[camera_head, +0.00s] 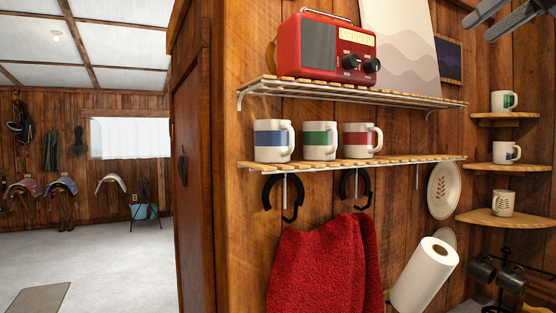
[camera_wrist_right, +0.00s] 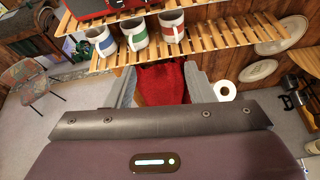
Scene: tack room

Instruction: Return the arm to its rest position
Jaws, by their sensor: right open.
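My right gripper (camera_head: 479,28) shows at the top right corner of the head view as two dark grey fingers, spread apart with nothing between them. In the right wrist view my right gripper (camera_wrist_right: 164,82) has a finger on each side of a gap, and a red towel shows beyond the gap. The rest of the right arm is out of the head view. My left gripper is not in either view.
A red radio (camera_head: 325,48) stands on the upper wall shelf (camera_head: 420,99). Blue, green and red banded mugs (camera_head: 320,139) stand on the lower shelf (camera_head: 420,162). Below hang a red towel (camera_head: 325,270) and paper roll (camera_head: 425,275). Corner shelves (camera_head: 506,168) hold mugs. Open floor (camera_head: 110,260) lies left.

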